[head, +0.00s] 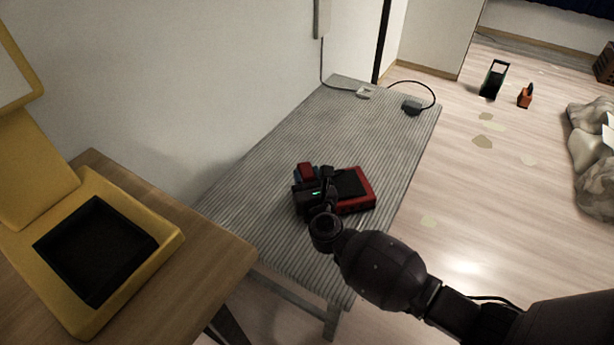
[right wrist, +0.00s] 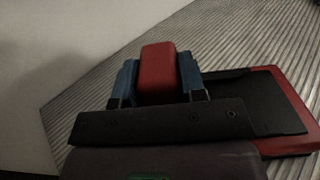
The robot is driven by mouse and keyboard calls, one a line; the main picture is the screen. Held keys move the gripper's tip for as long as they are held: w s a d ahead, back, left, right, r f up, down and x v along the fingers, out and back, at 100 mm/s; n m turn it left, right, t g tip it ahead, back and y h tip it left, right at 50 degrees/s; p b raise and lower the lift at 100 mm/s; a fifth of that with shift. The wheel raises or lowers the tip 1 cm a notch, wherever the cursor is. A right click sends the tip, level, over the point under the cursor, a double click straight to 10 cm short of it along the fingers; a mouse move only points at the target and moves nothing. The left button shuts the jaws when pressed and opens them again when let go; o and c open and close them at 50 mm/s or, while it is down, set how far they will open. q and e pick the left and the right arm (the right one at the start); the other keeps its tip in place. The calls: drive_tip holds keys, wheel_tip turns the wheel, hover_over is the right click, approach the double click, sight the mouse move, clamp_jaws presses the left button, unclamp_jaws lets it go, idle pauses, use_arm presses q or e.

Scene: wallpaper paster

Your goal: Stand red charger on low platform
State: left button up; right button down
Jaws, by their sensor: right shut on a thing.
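My right gripper (head: 306,178) is over the grey ribbed low platform (head: 290,135). Its blue fingers are shut on a red block (right wrist: 160,72), which also shows in the head view (head: 305,171). A flat red-and-black piece (head: 358,190) is right beside the gripper at platform level. It also shows at the right of the right wrist view (right wrist: 285,100). The gripper hides where the red block and this piece meet, so I cannot tell whether they are one charger or two things. The block's lower end is hidden. My left gripper is not in view.
A yellow machine with a black recess (head: 95,250) stands on a wooden table (head: 215,265) at the left. A wall borders the platform's left side. A dark plug (head: 412,106) with a cable lies at its far end.

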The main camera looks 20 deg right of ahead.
drive_tip(key=c, duration=1.1)
unclamp_jaws()
drive_tip(key=shift+f, duration=0.2)
drive_tip(key=o, duration=0.4)
drive_tip(key=shift+r, duration=0.1)
drive_tip(key=shift+r, duration=0.2)
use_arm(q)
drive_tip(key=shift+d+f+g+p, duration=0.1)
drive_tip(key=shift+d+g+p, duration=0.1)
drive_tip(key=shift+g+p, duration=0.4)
use_arm(e)
drive_tip(key=shift+s+a, duration=0.15)
drive_tip(key=shift+s, duration=1.1)
drive_tip(key=shift+s+a, duration=0.2)
drive_tip(key=shift+s, duration=1.1)
drive_tip(key=shift+s+a, duration=0.15)
drive_tip(key=shift+s, duration=1.1)
drive_tip(key=shift+f, duration=0.1)
